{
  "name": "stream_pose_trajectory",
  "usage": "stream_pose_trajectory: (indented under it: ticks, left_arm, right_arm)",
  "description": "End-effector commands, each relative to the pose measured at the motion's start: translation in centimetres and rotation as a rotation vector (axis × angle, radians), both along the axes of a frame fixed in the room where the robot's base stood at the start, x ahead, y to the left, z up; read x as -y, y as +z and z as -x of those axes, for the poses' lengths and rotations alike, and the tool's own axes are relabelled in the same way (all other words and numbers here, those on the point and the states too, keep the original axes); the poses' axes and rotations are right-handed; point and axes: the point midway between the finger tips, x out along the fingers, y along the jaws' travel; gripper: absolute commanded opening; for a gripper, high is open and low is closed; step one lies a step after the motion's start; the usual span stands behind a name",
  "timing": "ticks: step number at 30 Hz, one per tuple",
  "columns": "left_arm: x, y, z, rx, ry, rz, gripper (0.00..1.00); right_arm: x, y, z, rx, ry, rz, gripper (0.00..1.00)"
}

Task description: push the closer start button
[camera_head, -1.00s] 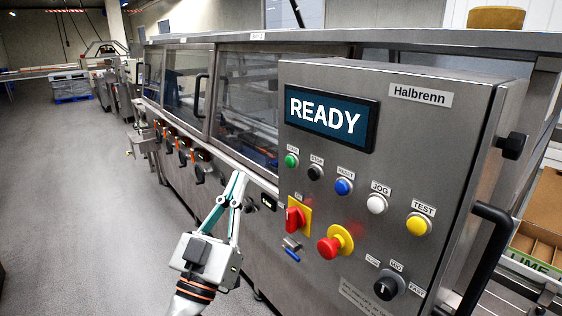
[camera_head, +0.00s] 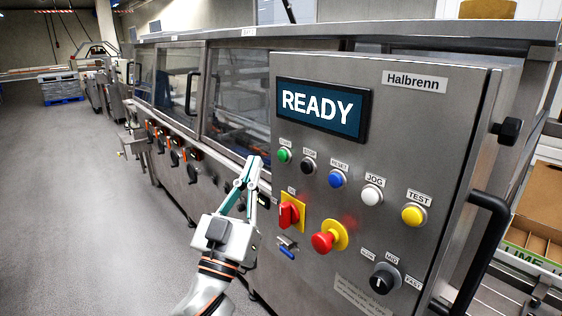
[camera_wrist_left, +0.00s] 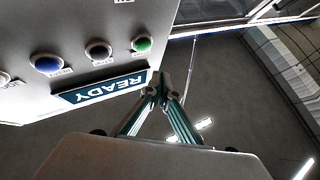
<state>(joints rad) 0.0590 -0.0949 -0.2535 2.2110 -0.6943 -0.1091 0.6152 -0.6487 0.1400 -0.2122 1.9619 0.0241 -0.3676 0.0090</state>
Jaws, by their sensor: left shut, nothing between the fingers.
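The green button (camera_head: 284,155) is at the left end of the top button row on the grey control panel (camera_head: 420,130), under the screen (camera_head: 322,111) reading READY. Its small label is hard to read. My left gripper (camera_head: 254,160) is shut and empty, its tips pointing up just left of the green button in the head view. In the left wrist view the green button (camera_wrist_left: 142,44) is up and left of the shut fingertips (camera_wrist_left: 163,76), with a visible gap in the picture. My right gripper is not in view.
To the right of the green button are the black button (camera_head: 308,166), blue button (camera_head: 337,179), white button (camera_head: 372,194) and yellow button (camera_head: 414,215). Below are a red rotary switch (camera_head: 289,214) and a red mushroom button (camera_head: 324,242). Open floor (camera_head: 85,200) lies left.

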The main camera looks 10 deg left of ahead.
Motion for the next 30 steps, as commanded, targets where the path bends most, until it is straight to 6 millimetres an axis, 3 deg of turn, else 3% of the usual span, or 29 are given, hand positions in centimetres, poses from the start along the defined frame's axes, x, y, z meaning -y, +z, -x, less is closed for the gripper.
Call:
stream_pose_trajectory:
  ticks: [9,30]
  left_arm:
    - [1.8,0.0,-2.4,0.0,0.0,0.002,0.0]
    - [2.1,0.0,-2.7,0.0,-0.001,0.001,0.0]
  right_arm:
    - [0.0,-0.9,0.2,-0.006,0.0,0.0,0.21]
    - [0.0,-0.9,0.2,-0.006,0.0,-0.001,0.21]
